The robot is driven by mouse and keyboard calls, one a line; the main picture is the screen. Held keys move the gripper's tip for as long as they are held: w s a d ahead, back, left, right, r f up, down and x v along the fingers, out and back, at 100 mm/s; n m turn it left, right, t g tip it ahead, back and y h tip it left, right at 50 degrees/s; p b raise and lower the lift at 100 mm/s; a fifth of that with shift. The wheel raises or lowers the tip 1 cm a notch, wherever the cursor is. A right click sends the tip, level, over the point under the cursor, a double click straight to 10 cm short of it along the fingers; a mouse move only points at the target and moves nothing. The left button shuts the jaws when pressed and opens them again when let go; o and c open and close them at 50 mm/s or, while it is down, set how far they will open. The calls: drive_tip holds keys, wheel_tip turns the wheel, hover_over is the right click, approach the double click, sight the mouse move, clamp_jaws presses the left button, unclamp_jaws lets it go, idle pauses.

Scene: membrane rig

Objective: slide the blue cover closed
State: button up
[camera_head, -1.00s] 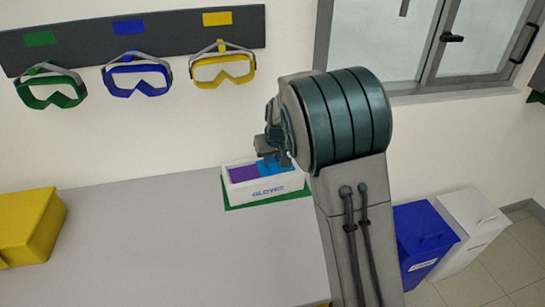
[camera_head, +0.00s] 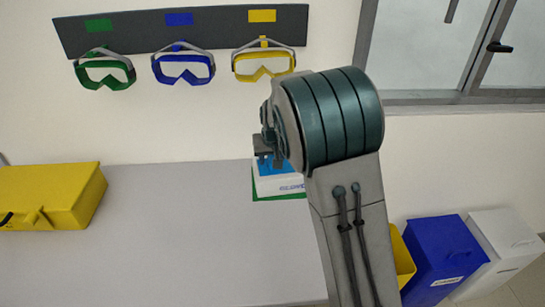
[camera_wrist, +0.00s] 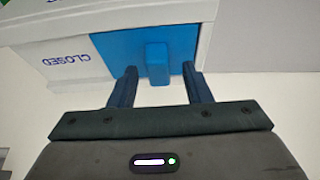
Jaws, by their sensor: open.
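The blue cover (camera_wrist: 115,52) is in a white box (camera_wrist: 235,40), with a small blue handle (camera_wrist: 157,60) standing out from it. A white panel with upside-down CLOSED lettering (camera_wrist: 66,58) lies to its left in the wrist view. My gripper (camera_wrist: 160,72) is open, its fingertips just short of the handle and to either side of it, apart from it. In the head view my gripper (camera_head: 269,163) is over the blue cover (camera_head: 280,185). My arm hides the right part of the white box (camera_head: 292,187) there.
The box stands on a green mat (camera_head: 265,197) at the back of the grey table (camera_head: 180,240). A yellow case (camera_head: 55,195) is at the left. Goggles hang on the wall. Blue (camera_head: 440,255) and white (camera_head: 505,250) bins stand at right. The table's middle is clear.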

drive_tip(key=b+v, duration=0.1)
drive_tip(key=v, duration=1.2)
drive_tip(key=shift+r, duration=0.45)
drive_tip(key=shift+s+a, duration=0.1)
drive_tip(key=s+d+f, duration=0.2)
drive_tip(key=s+d, duration=0.2)
drive_tip(key=s, duration=0.5)
drive_tip(key=s+d+f+m+g, duration=0.1)
drive_tip(key=s+d+f, duration=0.1)
drive_tip(key=s, duration=0.8)
drive_tip(key=s+d+f, duration=0.2)
drive_tip(key=s+d, duration=0.3)
drive_tip(key=s, duration=0.4)
drive_tip(key=shift+s+d+g+h, duration=0.15)
drive_tip(key=shift+d+g+h, duration=0.15)
